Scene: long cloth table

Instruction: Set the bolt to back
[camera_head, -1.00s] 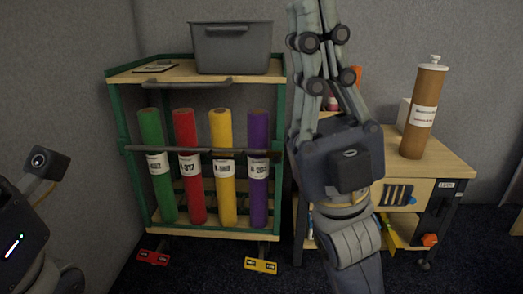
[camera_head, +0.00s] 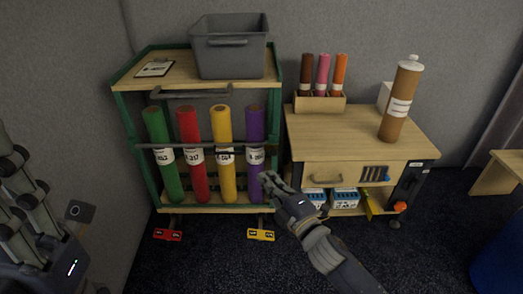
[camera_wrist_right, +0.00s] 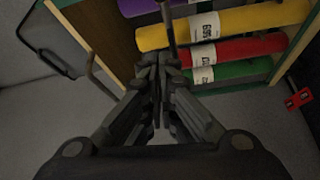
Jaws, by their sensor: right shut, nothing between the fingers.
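Green (camera_head: 172,184), red (camera_head: 198,182), yellow (camera_head: 224,180) and purple (camera_head: 256,178) bolts stand upright side by side in the green-framed cart (camera_head: 121,140), behind a horizontal bar (camera_head: 205,145). The right wrist view shows the yellow bolt (camera_wrist_right: 255,18) and red bolt (camera_wrist_right: 245,47) nearest the fingers. My right gripper (camera_head: 266,177) is shut and empty, in front of the purple bolt's lower part; I cannot tell whether it touches. Its closed fingers also show in the right wrist view (camera_wrist_right: 160,68). My left gripper (camera_head: 22,185) is at the left edge; its finger opening is unclear.
A grey bin (camera_head: 230,62) and a clipboard (camera_head: 156,68) lie on the cart top. Red (camera_head: 168,235) and yellow (camera_head: 261,235) pedals sit at its foot. The wooden side cabinet (camera_head: 345,130) at right carries a brown roll (camera_head: 400,100) and a small holder of rolls (camera_head: 320,103).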

